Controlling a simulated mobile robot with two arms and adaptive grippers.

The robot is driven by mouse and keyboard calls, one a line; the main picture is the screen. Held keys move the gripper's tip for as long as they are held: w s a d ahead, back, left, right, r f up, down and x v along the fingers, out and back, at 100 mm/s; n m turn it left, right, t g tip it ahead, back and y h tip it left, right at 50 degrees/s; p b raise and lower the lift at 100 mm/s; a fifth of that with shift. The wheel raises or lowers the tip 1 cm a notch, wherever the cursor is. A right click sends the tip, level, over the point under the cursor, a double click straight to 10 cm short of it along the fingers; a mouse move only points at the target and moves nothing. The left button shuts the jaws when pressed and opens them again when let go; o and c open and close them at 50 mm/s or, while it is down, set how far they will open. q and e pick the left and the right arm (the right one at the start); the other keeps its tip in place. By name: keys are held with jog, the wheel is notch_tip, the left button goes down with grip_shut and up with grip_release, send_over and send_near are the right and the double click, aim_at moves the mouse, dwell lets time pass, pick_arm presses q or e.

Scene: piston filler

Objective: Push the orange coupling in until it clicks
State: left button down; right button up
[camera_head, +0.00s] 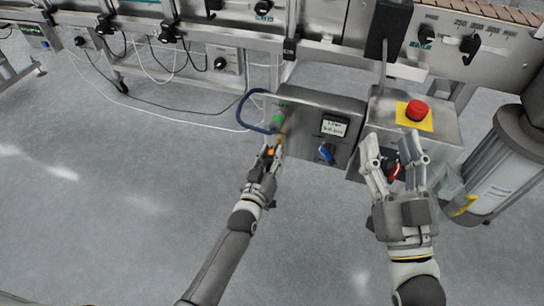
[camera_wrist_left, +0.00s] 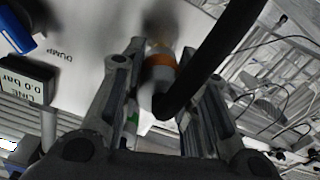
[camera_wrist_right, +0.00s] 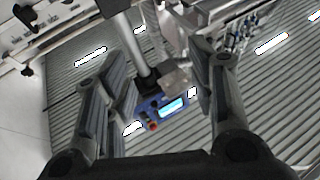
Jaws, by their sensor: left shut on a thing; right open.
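The orange coupling (camera_wrist_left: 160,60) shows as an orange ring in the left wrist view, at the panel face, with a dark hose (camera_wrist_left: 218,48) curving off it. My left gripper (camera_head: 271,152) is shut on the coupling, its fingers on both sides of it. In the head view only a little orange (camera_head: 268,150) shows between the fingers. Whether the coupling is fully seated is hidden. My right gripper (camera_head: 391,145) is open and empty, in front of the box with the red emergency stop button (camera_head: 416,110).
The panel (camera_head: 310,105) carries a small pressure display (camera_head: 334,127), reading 0.0 bar in the left wrist view (camera_wrist_left: 22,85), and a blue knob (camera_head: 326,152). A steel cylinder (camera_head: 500,180) stands at the right. Thin cables cross the floor.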

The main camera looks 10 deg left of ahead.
pick_arm(q)
jog(key=shift+w+d+f+b, duration=0.1)
jog(key=shift+w+d+b, duration=0.1)
jog(key=shift+w, duration=0.55)
jog(key=shift+w+d+b, duration=0.1)
jog(key=shift+w+b, duration=0.1)
jog(key=shift+w, duration=0.65)
jog(key=shift+r, duration=0.2)
jog(key=c, duration=1.5)
grip_release()
jog(key=o, duration=0.4)
jog(key=shift+w+f, duration=0.1)
jog(key=shift+w, duration=0.05)
pick_arm(e)
jog(key=r+t, duration=0.1)
jog(key=s+r+t, duration=0.1)
jog(key=shift+s+r+y, duration=0.2)
jog(key=shift+r+y, duration=0.1)
jog(key=shift+r, duration=0.05)
pick_arm(q)
send_near(275, 148)
jog(key=shift+s+a+f, duration=0.1)
jog(key=shift+s+f, duration=0.3)
jog(key=shift+f, duration=0.4)
